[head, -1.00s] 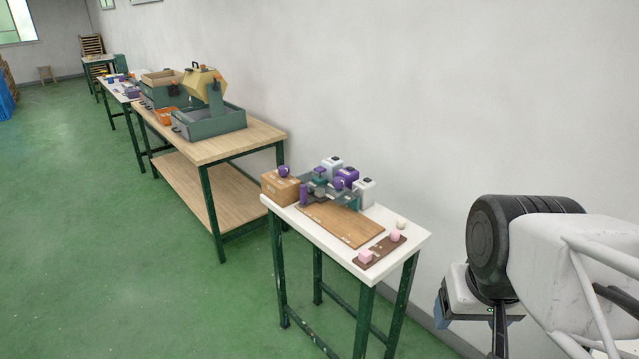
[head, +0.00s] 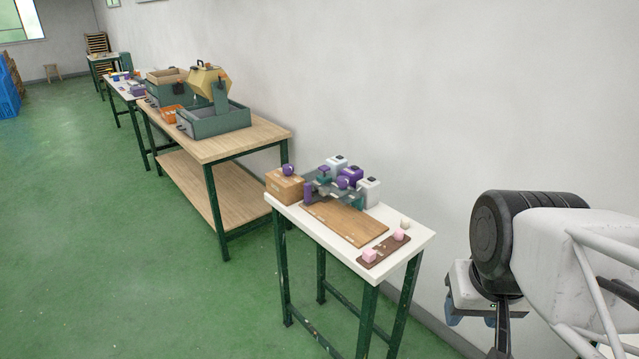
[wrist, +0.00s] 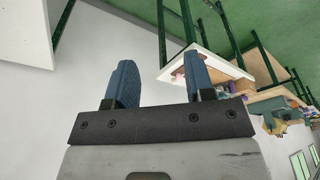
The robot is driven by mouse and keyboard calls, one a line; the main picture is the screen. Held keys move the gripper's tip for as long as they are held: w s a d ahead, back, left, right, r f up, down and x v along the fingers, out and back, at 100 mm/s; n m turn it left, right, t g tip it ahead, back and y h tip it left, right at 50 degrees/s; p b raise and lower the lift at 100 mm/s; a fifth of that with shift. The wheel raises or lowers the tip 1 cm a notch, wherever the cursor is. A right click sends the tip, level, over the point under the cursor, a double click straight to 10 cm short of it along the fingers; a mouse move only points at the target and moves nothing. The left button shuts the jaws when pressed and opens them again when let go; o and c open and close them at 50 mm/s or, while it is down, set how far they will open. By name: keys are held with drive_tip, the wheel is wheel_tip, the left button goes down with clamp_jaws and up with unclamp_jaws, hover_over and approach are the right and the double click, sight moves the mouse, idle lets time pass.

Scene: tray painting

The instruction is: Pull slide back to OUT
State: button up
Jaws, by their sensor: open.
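The painting station stands on the near white table (head: 290,212). It has a wooden board (head: 345,222) and, behind it, a grey-green mechanism (head: 325,186) with purple knobs. Which part is the slide, and any OUT mark, is too small to tell from here. My gripper shows in the wrist view (wrist: 160,85) with its two blue fingers wide apart and nothing between them. It is well away from the table; in the head view my arm is at the right, apart from the station.
A brown strip (head: 383,252) with pink blocks lies at the table's near end. A cardboard box (head: 284,188) and white containers (head: 369,192) flank the mechanism. A wooden workbench (head: 210,145) with green bins stands further left. Green floor (head: 130,260) is clear at left; a white wall runs behind.

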drive_tip(key=w+a+r+m, duration=0.1)
drive_tip(key=w+a+r, duration=0.15)
drive_tip(key=w, duration=0.65)
drive_tip(key=w+a+r+m, duration=0.1)
drive_tip(key=w+r, duration=0.2)
drive_tip(key=w, duration=0.6)
drive_tip(key=m+g, duration=0.3)
drive_tip(key=m, duration=0.4)
hover_over(307, 184)
drive_tip(key=f, duration=2)
drive_tip(key=shift+s+d+f, duration=0.1)
drive_tip(key=shift+s+d, duration=0.1)
drive_tip(key=shift+d, duration=0.05)
drive_tip(key=shift+w+a+f, duration=0.15)
drive_tip(key=shift+a+f, duration=0.05)
drive_tip(key=shift+f, duration=0.05)
drive_tip(key=shift+f, duration=0.1)
drive_tip(key=shift+f, duration=3.8)
clamp_jaws()
